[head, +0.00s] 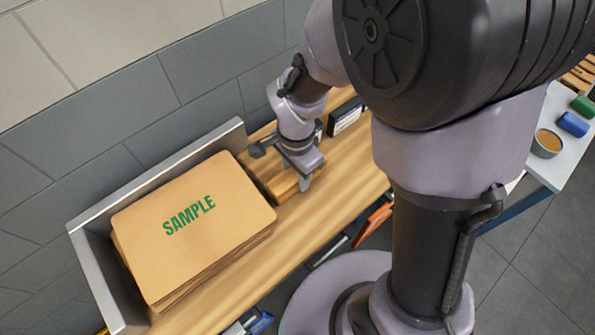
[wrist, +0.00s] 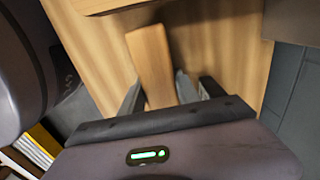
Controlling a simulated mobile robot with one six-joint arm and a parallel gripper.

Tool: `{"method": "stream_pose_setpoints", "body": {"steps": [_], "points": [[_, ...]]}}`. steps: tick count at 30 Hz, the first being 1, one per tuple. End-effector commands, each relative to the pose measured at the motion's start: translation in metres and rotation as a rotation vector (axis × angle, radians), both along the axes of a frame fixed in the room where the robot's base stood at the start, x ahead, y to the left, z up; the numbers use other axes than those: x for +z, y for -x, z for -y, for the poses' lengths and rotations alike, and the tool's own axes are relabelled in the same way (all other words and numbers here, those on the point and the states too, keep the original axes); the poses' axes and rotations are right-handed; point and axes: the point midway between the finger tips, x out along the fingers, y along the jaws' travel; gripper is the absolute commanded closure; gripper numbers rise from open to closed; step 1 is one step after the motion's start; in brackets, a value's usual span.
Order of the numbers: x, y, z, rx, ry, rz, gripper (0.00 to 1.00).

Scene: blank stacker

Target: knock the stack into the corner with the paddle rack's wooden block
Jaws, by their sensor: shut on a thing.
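The stack (head: 180,240) of tan cardboard blanks, marked SAMPLE in green, lies in the corner of a grey metal guard (head: 158,178) on the wooden bench. Its sheets look slightly uneven at the front edge. My gripper (head: 303,180) is at the right of the stack, low over the bench, shut on the wooden block (head: 284,186). In the wrist view the block (wrist: 150,62) sticks out between the two fingers (wrist: 158,92). A strip of the stack (wrist: 100,5) shows at the top edge there. A small gap lies between block and stack in the head view.
The bench top (head: 345,190) is clear in front and to the right of my gripper. A dark box with a white label (head: 346,117) stands behind. A grey wall rises behind the guard.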

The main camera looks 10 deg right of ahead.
Motion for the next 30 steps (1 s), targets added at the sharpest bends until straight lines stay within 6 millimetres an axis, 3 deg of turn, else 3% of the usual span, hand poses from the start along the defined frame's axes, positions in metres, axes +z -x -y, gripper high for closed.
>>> {"method": "stream_pose_setpoints", "body": {"steps": [30], "points": [[0.000, 0.017, -0.026, 0.000, 0.000, 0.000, 1.00]]}}
